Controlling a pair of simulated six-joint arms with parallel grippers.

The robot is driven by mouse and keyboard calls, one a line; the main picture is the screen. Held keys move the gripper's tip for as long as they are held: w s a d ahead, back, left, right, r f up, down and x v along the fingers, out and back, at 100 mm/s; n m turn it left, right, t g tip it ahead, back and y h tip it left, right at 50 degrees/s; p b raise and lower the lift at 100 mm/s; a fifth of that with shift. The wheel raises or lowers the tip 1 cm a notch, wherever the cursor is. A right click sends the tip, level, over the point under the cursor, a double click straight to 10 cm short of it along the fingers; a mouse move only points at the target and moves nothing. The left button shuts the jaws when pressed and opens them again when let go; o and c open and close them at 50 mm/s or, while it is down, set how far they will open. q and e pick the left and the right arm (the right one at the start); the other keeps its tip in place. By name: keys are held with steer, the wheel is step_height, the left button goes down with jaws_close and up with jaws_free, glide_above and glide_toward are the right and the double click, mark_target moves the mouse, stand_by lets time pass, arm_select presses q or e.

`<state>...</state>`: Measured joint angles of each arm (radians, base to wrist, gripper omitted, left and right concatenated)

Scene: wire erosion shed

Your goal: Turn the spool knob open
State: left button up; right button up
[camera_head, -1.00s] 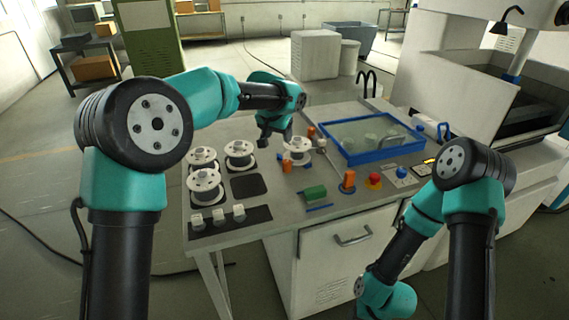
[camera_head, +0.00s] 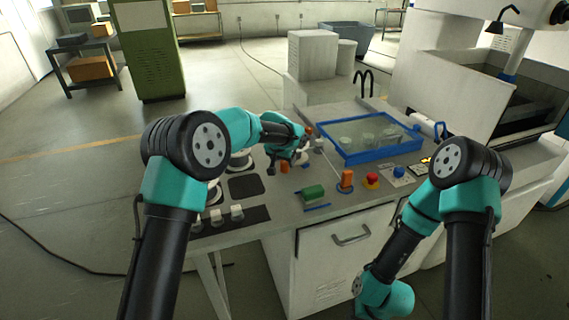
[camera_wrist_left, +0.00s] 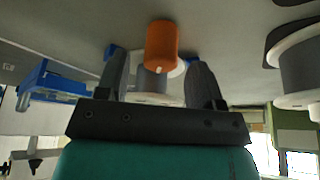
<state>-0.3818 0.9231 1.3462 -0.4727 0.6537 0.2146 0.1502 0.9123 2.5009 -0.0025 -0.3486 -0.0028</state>
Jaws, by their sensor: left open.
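In the left wrist view an orange knob (camera_wrist_left: 162,45) sits centred between the two fingertips, with bare space on both sides. A white-flanged grey spool (camera_wrist_left: 152,82) shows behind it. My left gripper (camera_head: 285,161) is open and low over the bench, covering much of that spool in the head view; its fingers (camera_wrist_left: 160,75) also show in the left wrist view. Contact with the knob does not show. My right arm hangs at the bench front, its gripper out of frame.
Other spools (camera_head: 241,160) are partly hidden by my left arm. A blue-rimmed tray (camera_head: 378,155) lies to the right.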

arm_select(q)
steer(key=shift+x, duration=1.25)
steer(key=shift+c, duration=0.3)
steer(key=c, duration=0.9)
steer(key=shift+o, duration=0.2)
